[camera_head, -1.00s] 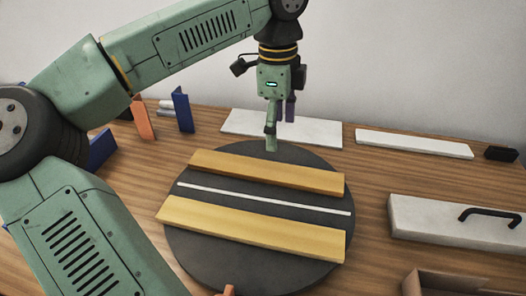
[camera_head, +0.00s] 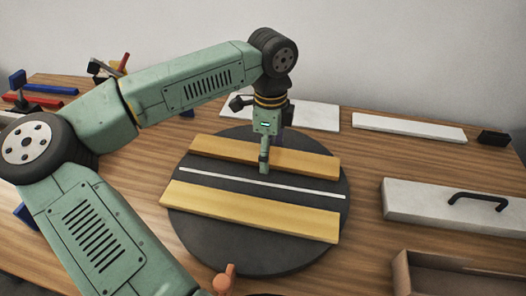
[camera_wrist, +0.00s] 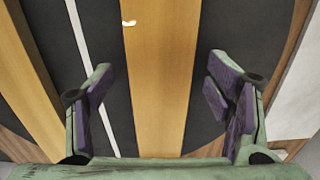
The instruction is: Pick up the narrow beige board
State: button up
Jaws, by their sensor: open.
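Two beige-yellow boards lie on a dark round disc (camera_head: 240,261). The far board (camera_head: 215,147) looks narrower than the near board (camera_head: 250,213). My gripper (camera_head: 268,163) is over the far board, near its middle. In the wrist view the far board (camera_wrist: 158,75) runs between my open fingers (camera_wrist: 166,108), with dark gaps on both sides; nothing is held. The near board also shows at the left edge of the wrist view (camera_wrist: 22,75). My gripper hides part of the far board in the head view.
A thin white strip (camera_head: 255,182) lies between the boards. White panels (camera_head: 410,128) lie at the back. A white block with a black handle (camera_head: 430,205) and a brown open box (camera_head: 403,275) stand at right. Red and blue parts (camera_head: 45,103) are at left.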

jog(key=shift+c, duration=0.5)
jog(key=c, duration=1.3)
